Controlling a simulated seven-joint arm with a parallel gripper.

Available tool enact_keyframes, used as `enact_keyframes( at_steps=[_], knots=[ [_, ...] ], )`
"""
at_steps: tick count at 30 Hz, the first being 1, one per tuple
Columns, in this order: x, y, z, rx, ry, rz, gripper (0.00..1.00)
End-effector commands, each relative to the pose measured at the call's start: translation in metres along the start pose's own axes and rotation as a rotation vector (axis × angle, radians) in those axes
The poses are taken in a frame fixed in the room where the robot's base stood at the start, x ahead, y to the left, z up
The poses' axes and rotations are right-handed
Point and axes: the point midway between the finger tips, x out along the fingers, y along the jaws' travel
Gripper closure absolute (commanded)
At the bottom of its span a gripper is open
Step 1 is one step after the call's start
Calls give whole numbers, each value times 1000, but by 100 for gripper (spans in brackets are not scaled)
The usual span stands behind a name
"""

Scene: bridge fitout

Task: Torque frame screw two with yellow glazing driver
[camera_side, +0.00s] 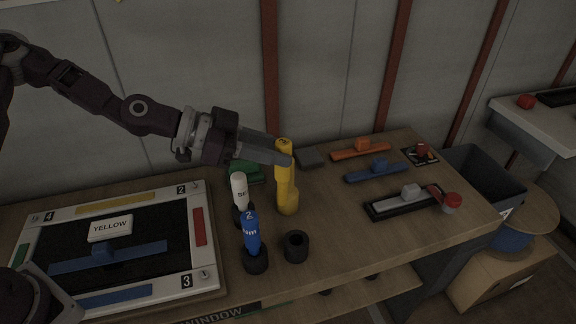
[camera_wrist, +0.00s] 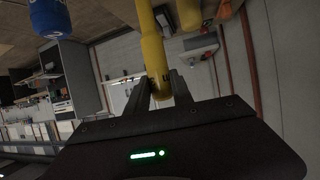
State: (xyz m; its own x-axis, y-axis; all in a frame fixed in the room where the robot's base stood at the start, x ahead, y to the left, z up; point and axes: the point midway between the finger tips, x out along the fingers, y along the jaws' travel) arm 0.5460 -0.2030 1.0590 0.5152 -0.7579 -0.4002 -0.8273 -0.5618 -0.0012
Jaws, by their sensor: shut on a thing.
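The yellow glazing driver (camera_side: 287,190) stands upright behind the blue driver on the bench. My gripper (camera_side: 283,155) is shut on its upper part; in the wrist view the driver (camera_wrist: 153,55) lies between the two fingers (camera_wrist: 160,92). I cannot tell whether its lower end touches the bench. The window frame (camera_side: 213,255) lies flat at the left, with corner labels 4, 2 and 3. Screw two's corner, marked 2 (camera_side: 181,189), is at the frame's far right. A card reading YELLOW (camera_side: 110,228) is on the dark pane.
Orange (camera_side: 360,150) and blue (camera_side: 377,172) bar tools and a black tray (camera_side: 377,209) occupy the right bench.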

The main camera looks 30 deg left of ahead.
Motion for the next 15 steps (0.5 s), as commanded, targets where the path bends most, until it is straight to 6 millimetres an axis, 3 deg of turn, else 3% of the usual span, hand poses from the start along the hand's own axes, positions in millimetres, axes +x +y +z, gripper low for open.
enact_keyframes(
  at_steps=[6,15],
  knots=[
    [-40,-46,-10,-136,-12,-327,100],
    [-120,-119,-2,-312,4,-734,100]
  ],
)
